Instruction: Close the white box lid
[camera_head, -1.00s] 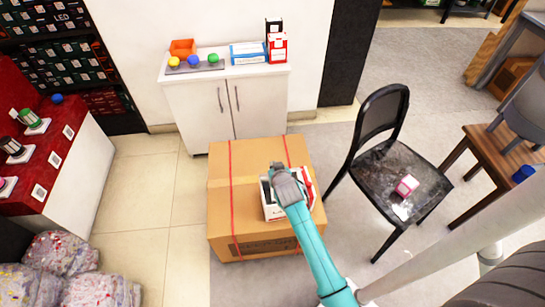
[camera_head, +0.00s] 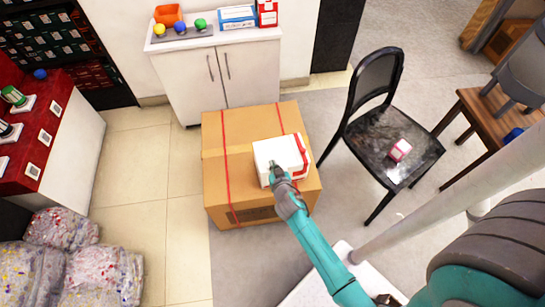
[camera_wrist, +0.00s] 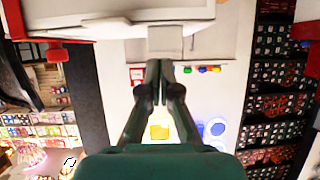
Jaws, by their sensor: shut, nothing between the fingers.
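The white box (camera_head: 280,155) with red markings sits on top of a large cardboard box (camera_head: 215,185). Its white top now covers the opening in the head view; I cannot tell whether the lid is fully flat. My gripper (camera_head: 272,166) is at the box's near left edge, shut with nothing in it. In the wrist view the white box (camera_wrist: 120,28) fills the upper part, and a pale flap (camera_wrist: 165,43) hangs down from it. The shut fingertips of my gripper (camera_wrist: 165,65) are at or just below that flap; contact is unclear.
A white cabinet (camera_head: 215,75) stands behind the cardboard box. A black chair (camera_head: 385,140) with a small pink-red box (camera_head: 400,150) on it is to the right. Plastic-wrapped bales (camera_head: 75,265) lie at lower left. The tiled floor (camera_head: 160,190) left of the cardboard box is clear.

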